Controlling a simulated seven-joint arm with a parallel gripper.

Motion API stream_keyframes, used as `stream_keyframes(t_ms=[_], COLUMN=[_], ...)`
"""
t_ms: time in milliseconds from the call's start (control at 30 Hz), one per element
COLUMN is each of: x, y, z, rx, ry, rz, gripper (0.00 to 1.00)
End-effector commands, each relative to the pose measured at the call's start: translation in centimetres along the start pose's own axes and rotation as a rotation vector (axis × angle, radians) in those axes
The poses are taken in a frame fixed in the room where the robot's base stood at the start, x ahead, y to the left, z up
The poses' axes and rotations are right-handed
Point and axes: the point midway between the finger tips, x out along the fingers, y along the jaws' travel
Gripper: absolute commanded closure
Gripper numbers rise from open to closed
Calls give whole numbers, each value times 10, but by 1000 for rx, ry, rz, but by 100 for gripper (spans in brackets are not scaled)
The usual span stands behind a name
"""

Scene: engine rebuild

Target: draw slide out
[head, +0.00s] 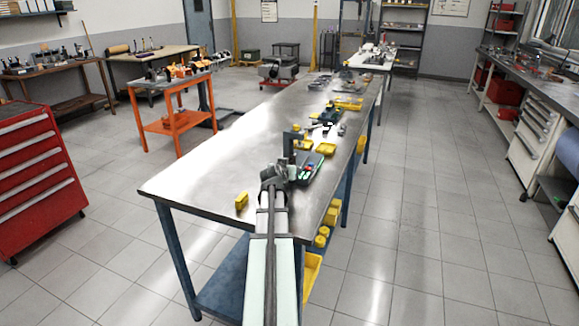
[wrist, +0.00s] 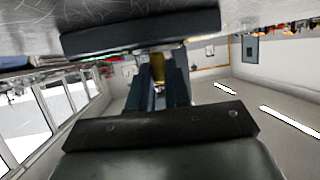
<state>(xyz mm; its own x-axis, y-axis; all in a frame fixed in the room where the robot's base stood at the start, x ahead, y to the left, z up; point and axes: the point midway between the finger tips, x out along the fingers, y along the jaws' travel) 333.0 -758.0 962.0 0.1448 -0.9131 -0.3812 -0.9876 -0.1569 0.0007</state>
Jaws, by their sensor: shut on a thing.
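In the wrist view, the two dark jaw pads of my gripper (wrist: 158,82) lie above and below a dark blue-grey part with two upright sides, which I take for the slide (wrist: 146,92). A yellow, brass-like piece (wrist: 157,64) shows between those sides. How far the slide is drawn out is hidden by the jaws and arm.
The steel workbench (head: 195,178) is clear to the left, except for a small yellow block (head: 241,201). A dark tray with coloured pieces (head: 306,168) lies close on the right. Yellow bins (head: 326,149) and several parts stand farther back.

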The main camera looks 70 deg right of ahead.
Motion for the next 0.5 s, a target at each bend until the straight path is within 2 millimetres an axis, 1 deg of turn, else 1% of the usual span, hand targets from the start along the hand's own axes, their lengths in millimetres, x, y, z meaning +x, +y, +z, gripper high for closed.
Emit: stream_keyframes(t_ms=[33, 100, 133, 333, 400, 500], x=[-3, -4, -4, -3, -3, -2], y=[-1, -1, -1, 0, 0, 0], z=[2, 3, 3, 2, 2, 2], rx=[1, 1, 1, 1, 1, 1], ry=[-3, -4, -4, -3, -3, -3], rz=[-2, -2, -2, -2, -2, -1], gripper=[100, 100, 82, 62, 57, 57])
